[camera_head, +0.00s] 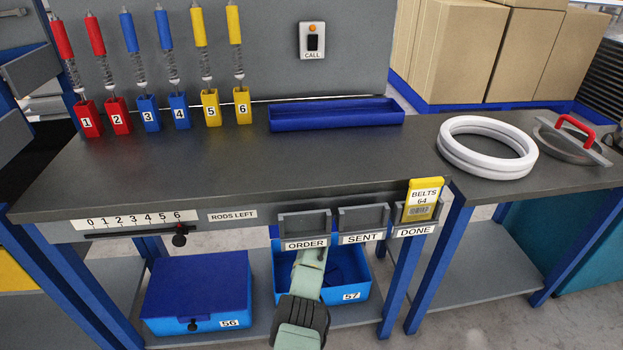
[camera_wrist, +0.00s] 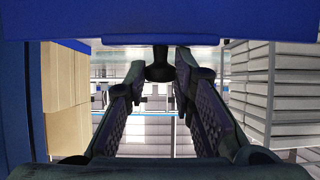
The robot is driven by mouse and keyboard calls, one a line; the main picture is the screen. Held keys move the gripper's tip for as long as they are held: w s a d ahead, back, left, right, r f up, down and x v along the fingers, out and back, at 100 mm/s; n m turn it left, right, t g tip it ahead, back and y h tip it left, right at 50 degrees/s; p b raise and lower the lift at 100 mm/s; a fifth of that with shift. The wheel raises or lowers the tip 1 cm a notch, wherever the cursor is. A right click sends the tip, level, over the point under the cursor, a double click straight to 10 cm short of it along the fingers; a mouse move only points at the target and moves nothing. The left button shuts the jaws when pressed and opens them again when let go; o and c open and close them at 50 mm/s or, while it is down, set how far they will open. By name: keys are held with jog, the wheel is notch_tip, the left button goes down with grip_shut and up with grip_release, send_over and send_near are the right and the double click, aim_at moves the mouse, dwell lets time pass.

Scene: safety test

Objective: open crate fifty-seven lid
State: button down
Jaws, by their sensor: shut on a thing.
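Crate 57 (camera_head: 350,292) stands on the lower shelf, under the bench. My pale green and dark arm reaches over it and hides part of it, and a dark blue inside shows to the right of the arm. In the wrist view, my gripper (camera_wrist: 158,73) is shut on a black knob (camera_wrist: 158,64). The knob hangs just under a blue panel (camera_wrist: 160,24), which looks like the crate's lid. In the head view, the fingers and the lid's exact tilt are hidden by my arm and the bench front.
Crate 56 (camera_head: 200,284), with its lid shut, stands left on the shelf. The bench front carries ORDER (camera_head: 305,228), SENT (camera_head: 362,222) and DONE holders; a yellow BELTS 64 card (camera_head: 423,201) sits in DONE. Blue bench legs (camera_head: 402,272) stand right of crate 57.

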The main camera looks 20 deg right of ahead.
jog(key=shift+r, duration=0.15)
jog(key=c, duration=1.5)
grip_release()
jog(key=shift+c, duration=0.2)
jog(key=shift+o, duration=1)
